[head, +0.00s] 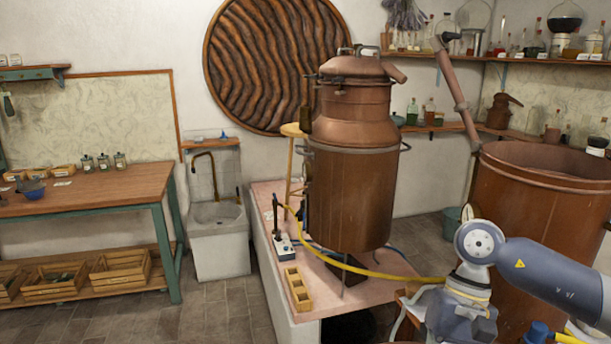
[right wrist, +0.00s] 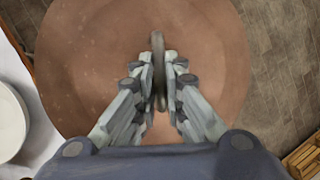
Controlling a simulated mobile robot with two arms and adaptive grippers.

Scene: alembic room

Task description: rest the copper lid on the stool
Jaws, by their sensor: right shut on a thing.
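In the right wrist view a broad round copper lid (right wrist: 85,65) fills the middle, with an upright handle (right wrist: 157,45) at its centre. My right gripper (right wrist: 160,75) is shut on this handle, with one finger on each side. The lid hides most of what lies below it. In the head view my right arm comes in at the lower right, but the lid and fingertips do not show clearly there. A pale wooden round top on a thin leg, perhaps the stool (head: 293,130), shows partly behind the copper still. My left gripper is not in view.
The tall copper still (head: 352,190) stands on a pink-topped plinth (head: 300,265). A large open copper vat (head: 550,200) stands at the right. A yellow hose (head: 390,276) crosses the plinth. Floor is free between the workbench (head: 90,188) and the plinth.

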